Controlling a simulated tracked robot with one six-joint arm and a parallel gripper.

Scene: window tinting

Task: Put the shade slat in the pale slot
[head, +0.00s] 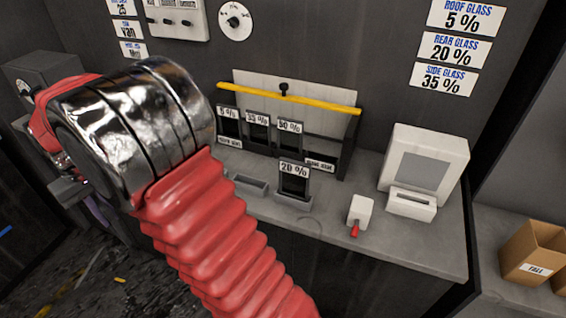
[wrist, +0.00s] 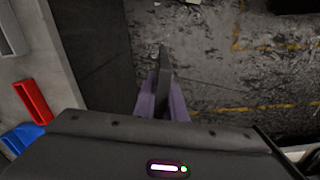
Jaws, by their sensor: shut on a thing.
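My gripper (wrist: 161,92) has purple fingers and is shut on a thin dark slat (wrist: 165,66), seen nearly edge-on in the wrist view, above the dark floor. In the head view only a bit of purple shows beside my arm; the slat is hidden there. A pale machine (head: 425,165) stands on the bench's right, with a pale block holding a narrow slot (head: 411,204) at its front. I cannot tell whether this is the pale slot. A dark slat marked 20 % (head: 294,182) stands upright in a grey holder; an empty-looking grey holder (head: 250,186) is left of it.
A rack (head: 258,133) holds dark slats marked 5 %, 35 % and 50 %, below a yellow bar (head: 288,97). A white box with a red tip (head: 360,211) stands on the bench (head: 440,248). Wall signs read roof 5 %, rear 20 %, side 35 %. A cardboard box (head: 533,252) is at right.

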